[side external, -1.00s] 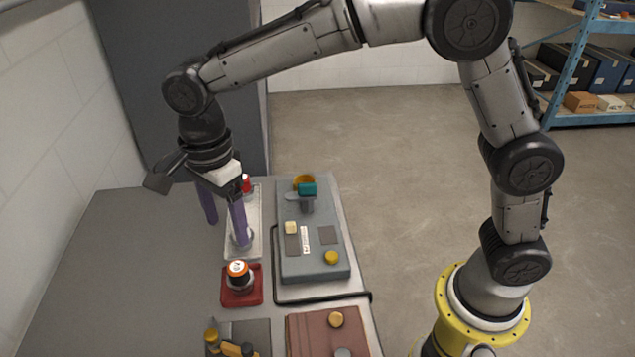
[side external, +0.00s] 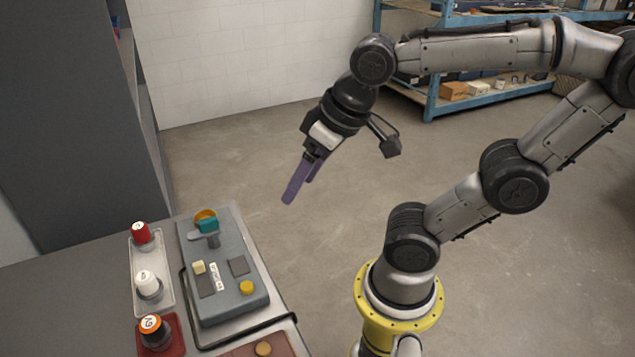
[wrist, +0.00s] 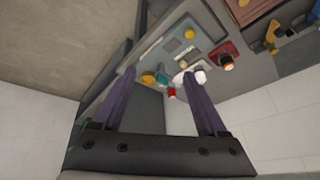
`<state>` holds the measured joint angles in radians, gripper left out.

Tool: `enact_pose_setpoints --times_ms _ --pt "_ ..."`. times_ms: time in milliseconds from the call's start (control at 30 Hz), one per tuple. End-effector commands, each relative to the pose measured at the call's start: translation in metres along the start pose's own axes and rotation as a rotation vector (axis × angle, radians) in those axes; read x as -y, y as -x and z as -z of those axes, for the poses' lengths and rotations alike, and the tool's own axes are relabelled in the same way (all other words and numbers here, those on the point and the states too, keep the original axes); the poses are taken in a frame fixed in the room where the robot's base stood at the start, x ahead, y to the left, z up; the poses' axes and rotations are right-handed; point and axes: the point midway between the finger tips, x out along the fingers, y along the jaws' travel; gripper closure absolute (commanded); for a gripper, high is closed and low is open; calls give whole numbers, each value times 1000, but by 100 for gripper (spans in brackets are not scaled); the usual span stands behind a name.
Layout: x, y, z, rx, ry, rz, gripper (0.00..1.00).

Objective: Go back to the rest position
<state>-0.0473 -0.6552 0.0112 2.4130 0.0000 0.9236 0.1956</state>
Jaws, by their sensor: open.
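My gripper (side external: 302,183) hangs in the air to the right of and above the grey table (side external: 60,300), past its far right edge in the side view. Its two purple fingers (wrist: 158,82) are apart with nothing between them. The fingers point down and slightly left in the side view. In the wrist view the table's objects show beyond and between the fingertips, at a distance. My gripper touches nothing.
A pale tray (side external: 139,258) holds a red-capped (side external: 141,233) and a white-capped container (side external: 148,285). A black, orange-topped container (side external: 154,331) stands on a red base (side external: 178,347). A grey panel (side external: 222,306) carries small parts. Open floor (side external: 290,260) lies beside the table; blue shelving (side external: 432,100) stands behind.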

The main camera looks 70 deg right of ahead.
Motion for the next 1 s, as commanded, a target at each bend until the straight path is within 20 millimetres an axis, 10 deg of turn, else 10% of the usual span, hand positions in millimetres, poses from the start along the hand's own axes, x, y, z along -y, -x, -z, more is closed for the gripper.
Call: enact_pose_setpoints --times_ms 1000 --pt "-12 -1 -23 -44 153 -17 25"
